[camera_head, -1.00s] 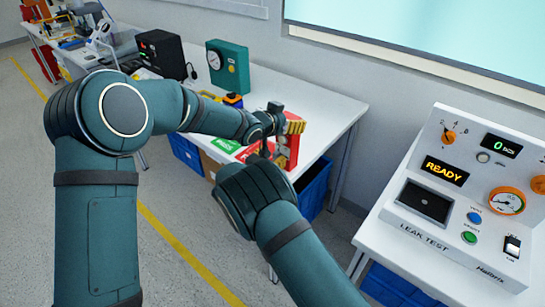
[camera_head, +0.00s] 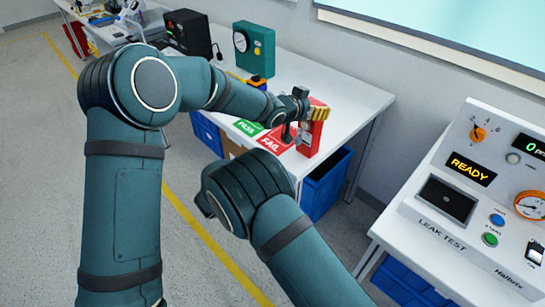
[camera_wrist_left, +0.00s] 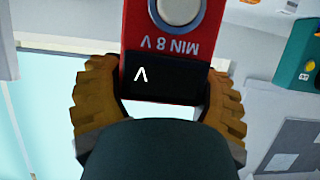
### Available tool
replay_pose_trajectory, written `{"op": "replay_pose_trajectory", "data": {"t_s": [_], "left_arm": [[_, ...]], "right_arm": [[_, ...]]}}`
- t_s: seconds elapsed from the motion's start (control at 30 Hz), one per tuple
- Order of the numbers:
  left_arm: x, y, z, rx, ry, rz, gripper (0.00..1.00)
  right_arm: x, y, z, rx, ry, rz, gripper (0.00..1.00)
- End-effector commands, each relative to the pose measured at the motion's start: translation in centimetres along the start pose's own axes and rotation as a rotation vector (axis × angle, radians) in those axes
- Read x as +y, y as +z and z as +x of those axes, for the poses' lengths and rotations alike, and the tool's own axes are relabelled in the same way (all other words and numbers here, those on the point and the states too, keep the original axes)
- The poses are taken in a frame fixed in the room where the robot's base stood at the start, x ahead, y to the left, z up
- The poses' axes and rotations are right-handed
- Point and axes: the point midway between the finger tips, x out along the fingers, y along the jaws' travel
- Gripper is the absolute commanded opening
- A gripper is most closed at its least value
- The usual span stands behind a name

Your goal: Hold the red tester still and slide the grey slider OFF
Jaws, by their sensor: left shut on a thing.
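The red tester (camera_head: 309,139) is upright at the right part of the white workbench in the head view. My left gripper (camera_head: 317,113), with yellow-brown fingers, is shut on its top. In the left wrist view the tester (camera_wrist_left: 160,47) shows upside-down "MIN 8 V" lettering, a round pale button and a black end section. The left gripper's fingers (camera_wrist_left: 155,90) sit on either side of that black section. I cannot make out the grey slider in either view. My right arm comes in from the bottom right, and its gripper is out of sight.
Green PASS (camera_head: 248,127) and red FAIL (camera_head: 272,139) mats lie beside the tester. A green gauge box (camera_head: 254,48) and a black box (camera_head: 188,33) stand farther back. A leak-test console (camera_head: 480,190) stands on the right table. Blue bins (camera_head: 325,184) are below the bench.

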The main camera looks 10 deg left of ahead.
Motion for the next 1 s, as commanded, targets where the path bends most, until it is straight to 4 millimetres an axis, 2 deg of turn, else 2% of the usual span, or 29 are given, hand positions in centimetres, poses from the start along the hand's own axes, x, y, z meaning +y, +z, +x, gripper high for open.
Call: {"op": "replay_pose_trajectory", "data": {"t_s": [0.33,0.37,0.4,0.43,0.77,0.87,1.0], "left_arm": [[-0.1,0.1,0.0,-0.001,-0.001,0.001,0.25],[-0.1,0.1,0.0,-0.001,-0.001,0.001,0.81],[-0.1,0.1,0.0,-0.001,-0.001,0.001,0.95],[-0.1,0.0,0.0,-0.001,-0.001,0.001,1.00],[-0.1,0.0,-0.3,0.000,-0.001,0.000,1.00],[-0.1,-0.1,-1.2,0.000,-0.002,0.000,1.00],[-0.2,-0.1,-3.6,0.001,-0.003,0.000,1.00]], "right_arm": [[0.0,0.0,0.0,0.000,0.000,0.000,0.48],[0.0,0.0,0.0,0.000,0.000,0.000,0.48],[0.0,0.0,0.0,-0.001,0.000,0.000,0.48],[0.0,0.0,0.0,-0.001,0.000,0.000,0.48],[0.0,0.0,0.0,-0.001,0.000,0.000,0.48],[0.0,0.0,0.0,-0.001,0.000,0.000,0.48],[0.0,0.0,0.0,-0.001,0.000,0.000,0.48]]}}
